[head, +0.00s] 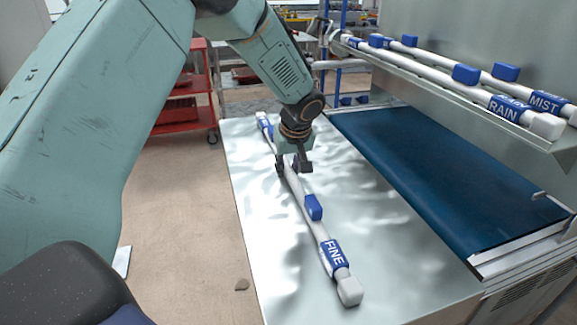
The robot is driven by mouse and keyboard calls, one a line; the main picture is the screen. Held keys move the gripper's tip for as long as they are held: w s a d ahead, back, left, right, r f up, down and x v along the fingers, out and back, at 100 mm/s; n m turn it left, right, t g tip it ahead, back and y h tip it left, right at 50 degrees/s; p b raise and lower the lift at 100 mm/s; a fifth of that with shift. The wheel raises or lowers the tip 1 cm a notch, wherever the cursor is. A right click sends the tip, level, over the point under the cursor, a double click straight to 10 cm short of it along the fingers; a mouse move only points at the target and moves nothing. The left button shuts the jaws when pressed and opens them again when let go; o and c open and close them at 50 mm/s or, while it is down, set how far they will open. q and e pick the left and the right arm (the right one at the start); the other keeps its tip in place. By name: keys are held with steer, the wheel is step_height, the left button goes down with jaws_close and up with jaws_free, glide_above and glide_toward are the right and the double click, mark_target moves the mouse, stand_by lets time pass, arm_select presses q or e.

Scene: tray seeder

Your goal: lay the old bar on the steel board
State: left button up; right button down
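The white bar with blue FINE labels (313,220) lies lengthwise over the bright steel board (385,245), its near end towards the board's front. It looks to be resting on the board, though a small gap under it cannot be ruled out. My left gripper (294,168) points down at the bar's far half, with one dark finger on each side of it. Whether the fingers press on the bar or stand slightly apart from it cannot be told. My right gripper does not show.
A dark blue belt (440,180) runs along the board's right side. Above it, a metal shelf (455,100) holds white bars with blue blocks, labelled RAIN and MIST. A red cart (185,105) stands behind on the left. The board is bare on both sides of the bar.

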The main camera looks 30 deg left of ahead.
mark_target(294, 177)
arm_select(q)
steer(key=o, duration=0.4)
steer(key=shift+w, duration=0.1)
steer(key=shift+r, duration=0.1)
steer(key=shift+r, duration=0.1)
steer(key=p+v, duration=0.3)
steer(key=v, duration=0.9)
